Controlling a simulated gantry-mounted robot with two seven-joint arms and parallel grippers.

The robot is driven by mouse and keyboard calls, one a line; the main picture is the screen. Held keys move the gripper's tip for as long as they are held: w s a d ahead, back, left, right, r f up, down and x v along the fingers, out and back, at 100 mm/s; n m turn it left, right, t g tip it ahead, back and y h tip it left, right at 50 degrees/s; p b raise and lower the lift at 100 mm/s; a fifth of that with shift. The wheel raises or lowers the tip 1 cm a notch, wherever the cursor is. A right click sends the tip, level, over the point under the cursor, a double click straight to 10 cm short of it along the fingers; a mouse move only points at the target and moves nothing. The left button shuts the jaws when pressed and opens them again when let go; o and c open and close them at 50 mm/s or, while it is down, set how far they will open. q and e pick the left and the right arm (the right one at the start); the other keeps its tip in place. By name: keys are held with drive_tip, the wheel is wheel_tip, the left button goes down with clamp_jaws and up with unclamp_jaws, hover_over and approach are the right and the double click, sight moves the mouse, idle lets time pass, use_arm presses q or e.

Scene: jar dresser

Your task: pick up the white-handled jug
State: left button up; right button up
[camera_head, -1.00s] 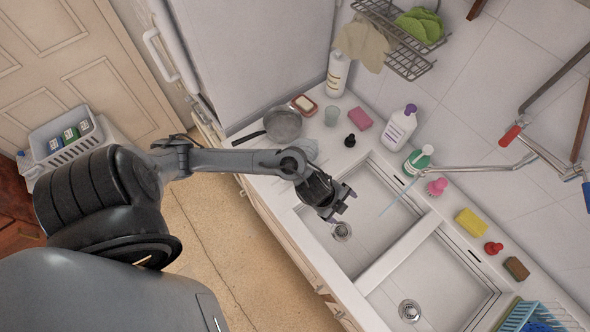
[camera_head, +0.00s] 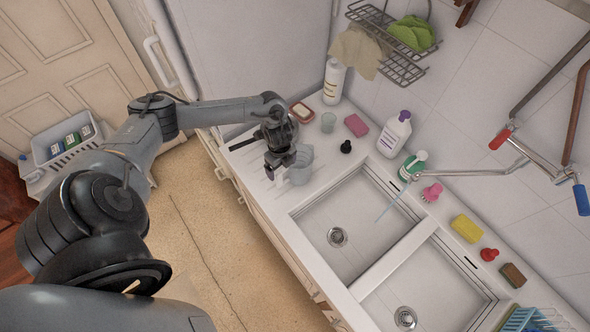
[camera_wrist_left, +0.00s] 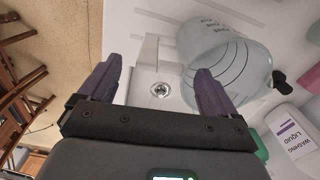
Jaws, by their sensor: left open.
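The clear measuring jug (camera_head: 301,171) stands on the white counter left of the sink, partly behind my left gripper. In the left wrist view the jug (camera_wrist_left: 225,55) shows large and tilted, with dark markings, beside the right-hand finger. My left gripper (camera_head: 280,162) is open above the counter at the jug's left side. In the left wrist view its two dark fingers (camera_wrist_left: 155,95) are apart with nothing held between them. My right gripper is out of view.
A glass (camera_head: 328,122), a pink sponge (camera_head: 356,125) and a small black item (camera_head: 346,147) stand behind the jug. White bottles and a green bottle (camera_head: 413,165) line the wall. The near sink basin (camera_head: 350,220) is empty. The fridge side is close on the left.

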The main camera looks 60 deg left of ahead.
sight(282, 170)
use_arm(q)
drive_tip(key=shift+f, duration=2.75)
drive_tip(key=shift+c, duration=0.4)
drive_tip(key=c, duration=1.1)
drive_tip(key=shift+r, duration=0.2)
drive_tip(key=shift+c, duration=0.2)
